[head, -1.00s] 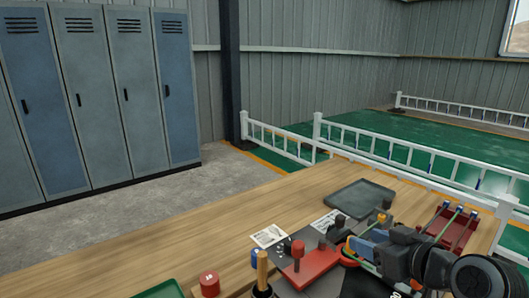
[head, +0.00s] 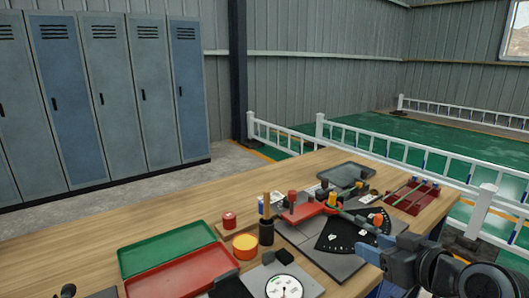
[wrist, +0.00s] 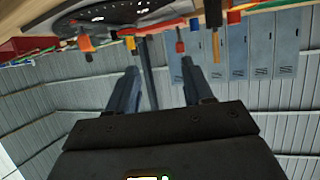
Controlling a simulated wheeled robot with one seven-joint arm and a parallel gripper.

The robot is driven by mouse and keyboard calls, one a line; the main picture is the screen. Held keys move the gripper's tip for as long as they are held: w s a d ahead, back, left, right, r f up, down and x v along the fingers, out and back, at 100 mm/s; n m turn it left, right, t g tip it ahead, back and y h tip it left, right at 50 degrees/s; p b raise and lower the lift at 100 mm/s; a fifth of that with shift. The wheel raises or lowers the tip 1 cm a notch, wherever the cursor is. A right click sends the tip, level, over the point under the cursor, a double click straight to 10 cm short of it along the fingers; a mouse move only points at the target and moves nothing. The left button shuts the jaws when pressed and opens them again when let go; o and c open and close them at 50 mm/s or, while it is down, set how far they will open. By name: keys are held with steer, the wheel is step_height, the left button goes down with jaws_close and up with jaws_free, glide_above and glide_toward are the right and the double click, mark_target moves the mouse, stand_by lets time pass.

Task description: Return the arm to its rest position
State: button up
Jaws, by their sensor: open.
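My gripper (head: 374,248) is at the right front of the bench in the head view, with my arm reaching in from the lower right corner. Its two blue fingers stand apart with nothing between them. In the wrist view the gripper (wrist: 160,80) is also open and empty, and the bench appears upside down along the top. A red fixture (head: 300,212) with upright knobs stands on a dark plate, beyond and left of the gripper. The gripper appears clear of it.
A wooden bench (head: 200,235) carries a green tray (head: 165,248), a red tray (head: 185,275), a yellow-topped round part (head: 245,243), a red cylinder (head: 229,219), a dial gauge (head: 284,288), a grey tray (head: 346,175) and a dark red rack (head: 412,196). A white railing (head: 400,158) stands behind.

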steer(key=s+f+m+h, duration=0.1)
steer(key=s+f, duration=0.3)
steer(key=s, duration=0.4)
steer(key=s+a+f+m+t+h, duration=0.1)
steer(key=s+f+m+h, duration=0.1)
steer(key=s+f, duration=0.4)
steer(key=s+f+m+h, duration=0.1)
steer(key=s+f, duration=0.2)
steer(key=s, duration=0.6)
steer(key=s+r, duration=0.4)
steer(key=s, duration=0.7)
steer(key=s+r+t, duration=0.1)
steer(key=s+r, duration=0.3)
steer(key=s, duration=0.8)
steer(key=shift+s+r+h, duration=0.15)
steer(key=shift+r+h, duration=0.1)
steer(key=shift+h, duration=0.15)
